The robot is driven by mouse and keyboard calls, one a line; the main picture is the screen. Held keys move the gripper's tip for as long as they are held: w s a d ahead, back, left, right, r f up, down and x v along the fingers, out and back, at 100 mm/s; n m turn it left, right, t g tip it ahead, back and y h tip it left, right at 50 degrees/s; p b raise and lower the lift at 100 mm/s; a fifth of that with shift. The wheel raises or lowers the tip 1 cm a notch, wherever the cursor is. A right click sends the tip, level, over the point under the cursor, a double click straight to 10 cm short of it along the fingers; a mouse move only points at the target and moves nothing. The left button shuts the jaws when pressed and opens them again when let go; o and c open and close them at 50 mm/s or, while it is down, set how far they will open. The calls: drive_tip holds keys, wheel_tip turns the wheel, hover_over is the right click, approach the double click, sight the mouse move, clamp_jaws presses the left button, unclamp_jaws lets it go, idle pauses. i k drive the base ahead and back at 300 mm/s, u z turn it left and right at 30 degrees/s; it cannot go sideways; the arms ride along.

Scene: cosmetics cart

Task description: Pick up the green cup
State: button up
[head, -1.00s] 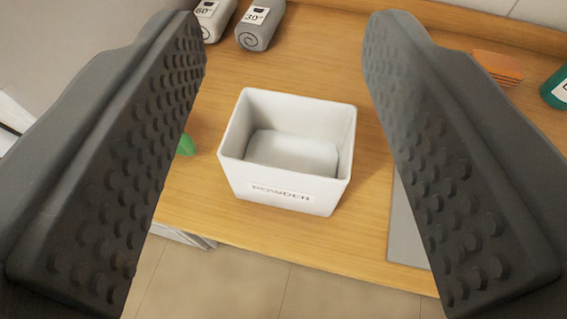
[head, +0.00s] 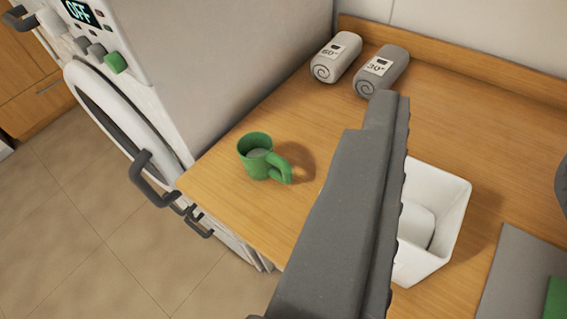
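The green cup (head: 256,152) stands upright on the wooden counter, near its left corner and beside the white washing machine. Its handle points toward the lower right. My gripper (head: 480,140) is open and empty. One dark finger rises through the middle of the view, to the right of the cup and apart from it. Only a sliver of what looks like the other finger shows at the right edge.
A white box (head: 450,215) with a pale item inside sits right of the cup, partly behind my finger. Two rolled towels (head: 336,58) (head: 383,70) lie at the back. The washing machine (head: 230,60) borders the counter (head: 225,195) at left. A grey mat (head: 510,275) lies lower right.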

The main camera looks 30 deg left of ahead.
sight(255, 150)
drive_tip(key=u, duration=1.35)
drive_tip(key=k, duration=0.9)
drive_tip(key=z, duration=0.7)
drive_tip(key=i, duration=1)
drive_tip(key=u, duration=0.05)
